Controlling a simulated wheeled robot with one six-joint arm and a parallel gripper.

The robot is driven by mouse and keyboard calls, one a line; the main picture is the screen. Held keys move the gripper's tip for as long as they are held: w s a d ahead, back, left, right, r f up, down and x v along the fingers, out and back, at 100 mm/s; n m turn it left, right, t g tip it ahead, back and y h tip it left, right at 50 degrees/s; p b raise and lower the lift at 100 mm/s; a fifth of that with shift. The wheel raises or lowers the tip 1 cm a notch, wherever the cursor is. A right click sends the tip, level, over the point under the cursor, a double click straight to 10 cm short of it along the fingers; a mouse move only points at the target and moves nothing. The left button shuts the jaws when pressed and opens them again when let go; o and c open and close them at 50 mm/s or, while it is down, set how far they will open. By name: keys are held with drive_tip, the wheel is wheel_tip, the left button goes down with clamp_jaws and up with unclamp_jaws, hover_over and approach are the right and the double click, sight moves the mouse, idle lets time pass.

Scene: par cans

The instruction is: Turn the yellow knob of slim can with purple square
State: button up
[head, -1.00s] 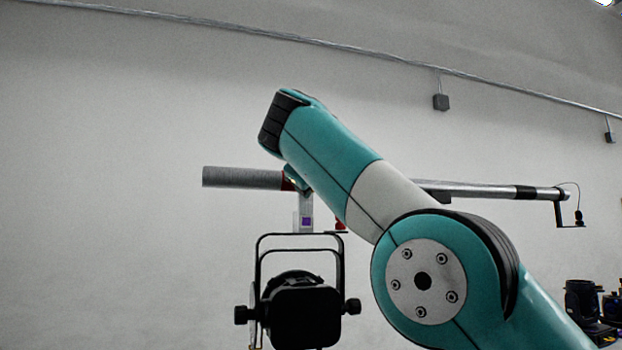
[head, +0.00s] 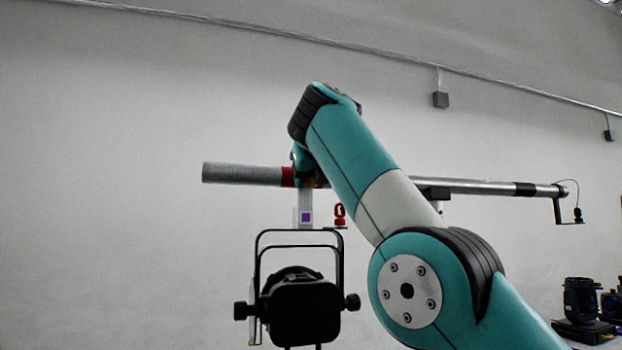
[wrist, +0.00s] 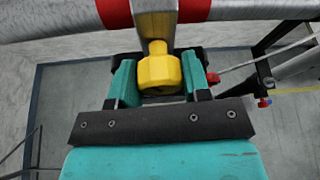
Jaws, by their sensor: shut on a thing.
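The slim can (head: 300,310) is black and hangs in its yoke below a pipe in the head view. A purple square (head: 306,217) sits on the pale clamp above the yoke. In the wrist view the yellow knob (wrist: 158,73) sticks out from the metal clamp (wrist: 153,22) toward me. My gripper (wrist: 160,78) has its teal fingers on both sides of the knob and is shut on it. In the head view my arm hides the knob and most of the gripper.
The horizontal pipe (head: 240,174) with red tape (head: 288,177) runs across behind my arm. A small red part (head: 340,212) stands right of the clamp. Another fixture (head: 582,305) is at the far right. The space left of the can is clear.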

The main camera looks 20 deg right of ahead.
drive_tip(key=shift+m, duration=0.3)
idle(0.4)
drive_tip(key=o, duration=0.9)
drive_tip(key=shift+s+r, duration=0.1)
drive_tip(key=v, duration=1.7)
drive_tip(key=shift+s+d+r+p, duration=0.1)
drive_tip(key=shift+d+p, duration=0.15)
drive_tip(key=shift+p, duration=0.1)
